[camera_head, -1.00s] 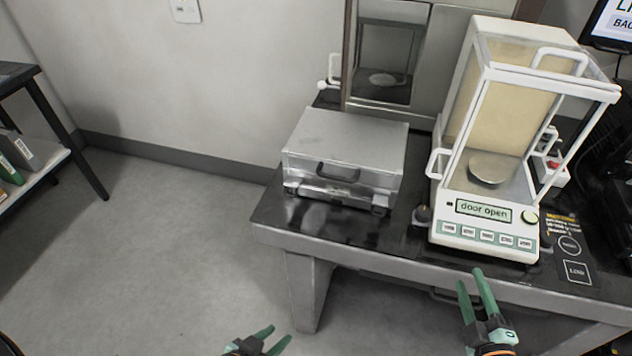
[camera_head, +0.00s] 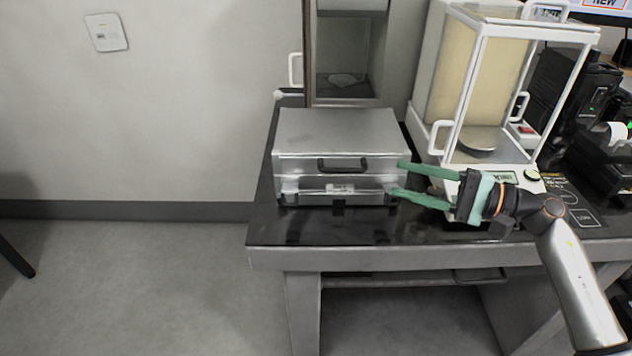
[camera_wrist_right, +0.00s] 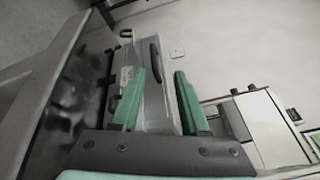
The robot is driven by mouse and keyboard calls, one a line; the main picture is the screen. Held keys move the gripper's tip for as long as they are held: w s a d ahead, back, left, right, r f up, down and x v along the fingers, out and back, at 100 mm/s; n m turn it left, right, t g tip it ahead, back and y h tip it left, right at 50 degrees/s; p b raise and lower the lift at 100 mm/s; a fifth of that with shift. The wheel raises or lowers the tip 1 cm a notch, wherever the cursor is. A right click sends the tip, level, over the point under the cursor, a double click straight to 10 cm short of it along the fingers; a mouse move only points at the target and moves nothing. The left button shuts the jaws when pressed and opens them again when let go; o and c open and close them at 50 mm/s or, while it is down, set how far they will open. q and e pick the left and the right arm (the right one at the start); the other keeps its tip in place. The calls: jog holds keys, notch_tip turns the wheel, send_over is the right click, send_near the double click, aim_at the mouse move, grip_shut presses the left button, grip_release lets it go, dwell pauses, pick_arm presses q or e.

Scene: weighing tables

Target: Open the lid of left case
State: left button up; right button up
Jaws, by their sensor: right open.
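The silver case (camera_head: 335,145) stands on the black table top with its lid down. A dark handle (camera_head: 342,164) is on its front, and a latch shows below it. My right gripper (camera_head: 398,178) is open, with green fingers pointing left at the case's right front corner. In the head view I cannot tell whether the fingertips touch it. In the right wrist view the case (camera_wrist_right: 155,85) shows beyond and between the open fingers (camera_wrist_right: 160,100), with its dark handle (camera_wrist_right: 155,58) above. My left gripper is not in view.
The white weighing balance (camera_head: 490,100) with glass walls stands right of the case, behind my right gripper. A glass-fronted cabinet (camera_head: 345,60) stands behind the case. The table's front edge (camera_head: 400,258) is clear, and bare floor lies to the left.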

aim_at(347, 171)
jog(key=w+a, duration=0.1)
jog(key=a, duration=0.2)
jog(key=w+a+f+n+p, duration=0.1)
jog(key=w+a, duration=0.1)
jog(key=a, duration=0.2)
jog(key=w+a+n, duration=0.1)
jog(key=a, duration=0.2)
jog(key=shift+w+a+f+g+h+p, duration=0.15)
jog(key=shift+w+a+g+h+p, duration=0.15)
jog(key=shift+a+p, duration=0.1)
jog(key=shift+w+a+f, duration=0.1)
jog(key=shift+w+a, duration=0.05)
jog(key=shift+a, duration=0.3)
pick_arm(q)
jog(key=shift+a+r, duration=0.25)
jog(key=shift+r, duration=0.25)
pick_arm(e)
grip_shut()
jog(key=shift+f, duration=0.1)
